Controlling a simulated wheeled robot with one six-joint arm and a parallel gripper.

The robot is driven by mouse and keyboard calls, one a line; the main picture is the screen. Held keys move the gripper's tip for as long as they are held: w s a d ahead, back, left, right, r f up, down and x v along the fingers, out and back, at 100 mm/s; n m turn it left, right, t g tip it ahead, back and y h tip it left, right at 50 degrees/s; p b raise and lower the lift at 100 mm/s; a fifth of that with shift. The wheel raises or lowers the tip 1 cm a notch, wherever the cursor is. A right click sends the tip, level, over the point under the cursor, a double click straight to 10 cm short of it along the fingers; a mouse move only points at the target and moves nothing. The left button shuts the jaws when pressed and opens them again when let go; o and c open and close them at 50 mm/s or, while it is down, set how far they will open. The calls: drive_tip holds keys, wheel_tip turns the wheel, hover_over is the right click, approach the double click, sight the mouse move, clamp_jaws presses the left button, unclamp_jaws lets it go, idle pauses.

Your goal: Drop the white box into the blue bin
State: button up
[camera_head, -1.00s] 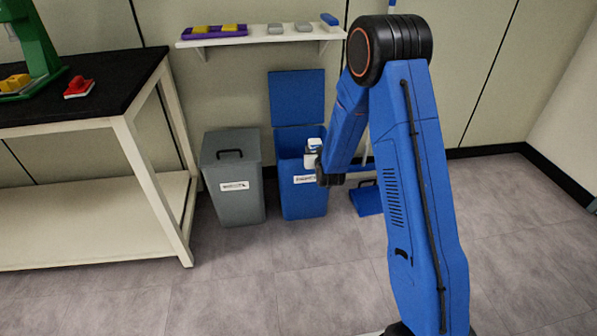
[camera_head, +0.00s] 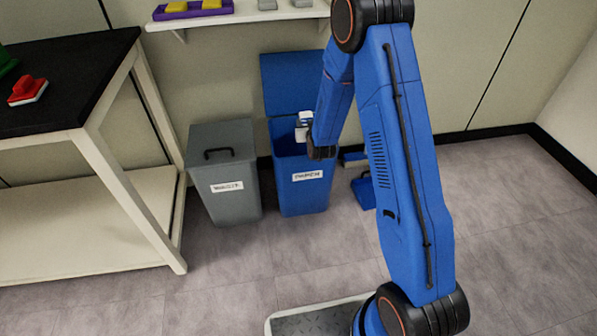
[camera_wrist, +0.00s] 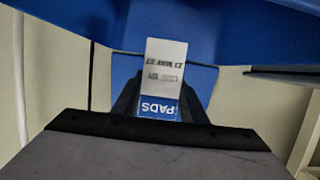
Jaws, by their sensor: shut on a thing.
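The white box (camera_wrist: 165,65) has dark print and a blue end marked "PADS". My gripper (camera_wrist: 160,105) is shut on it in the wrist view. In the head view the white box (camera_head: 304,120) shows small at the end of my arm, over the opening of the blue bin. My gripper (camera_head: 312,140) is partly hidden by my own arm there. The blue bin (camera_head: 302,192) stands on the floor by the wall, with its lid (camera_head: 290,84) raised at the back and a white label on its front. I cannot tell the exact height of the box above the rim.
A grey bin (camera_head: 230,195) with its lid shut stands left of the blue bin. A black-topped table (camera_head: 70,75) is at the left. A wall shelf (camera_head: 240,17) runs above the bins. A blue dustpan-like thing (camera_head: 365,190) lies right of the blue bin. The floor at the right is clear.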

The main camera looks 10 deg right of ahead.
drive_tip(key=shift+f, duration=1.75)
drive_tip(key=o, duration=1.1)
